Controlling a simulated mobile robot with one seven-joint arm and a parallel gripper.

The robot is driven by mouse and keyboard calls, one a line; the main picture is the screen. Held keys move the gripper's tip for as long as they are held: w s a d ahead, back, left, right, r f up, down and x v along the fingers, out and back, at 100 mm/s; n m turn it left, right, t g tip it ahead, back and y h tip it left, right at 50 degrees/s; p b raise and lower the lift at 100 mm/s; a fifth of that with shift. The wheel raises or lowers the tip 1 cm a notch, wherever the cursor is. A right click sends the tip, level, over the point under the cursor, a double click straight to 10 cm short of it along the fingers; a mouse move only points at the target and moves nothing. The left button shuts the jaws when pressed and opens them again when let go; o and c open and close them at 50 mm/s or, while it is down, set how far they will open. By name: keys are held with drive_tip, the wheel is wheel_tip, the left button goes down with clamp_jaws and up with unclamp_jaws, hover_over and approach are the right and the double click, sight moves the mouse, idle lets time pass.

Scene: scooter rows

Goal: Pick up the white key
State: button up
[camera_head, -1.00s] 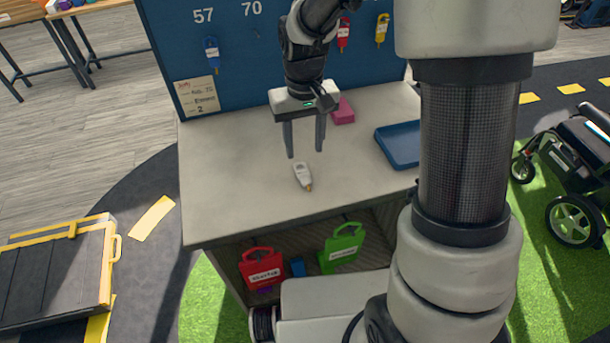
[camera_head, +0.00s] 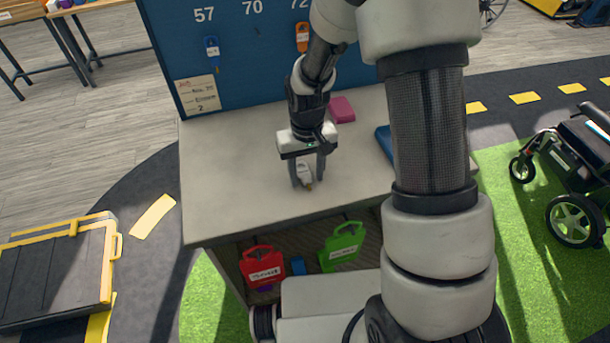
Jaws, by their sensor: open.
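The white key (camera_head: 305,174) lies on the grey counter top (camera_head: 228,180), near its middle. A small yellowish tip shows at its front end. My gripper (camera_head: 307,183) is open and points down over the key, with one finger on each side of it. The gripper body hides the key's back end. I cannot tell whether the fingers touch the key or the counter.
A blue tray (camera_head: 384,140) is on the counter to the right, partly behind my arm. A pink block (camera_head: 341,109) lies behind the gripper. A blue board (camera_head: 250,60) with hanging keys rises at the back.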

sight(306, 178)
drive_tip(key=shift+c, duration=0.5)
clamp_jaws()
wheel_tip(306, 178, up, 10)
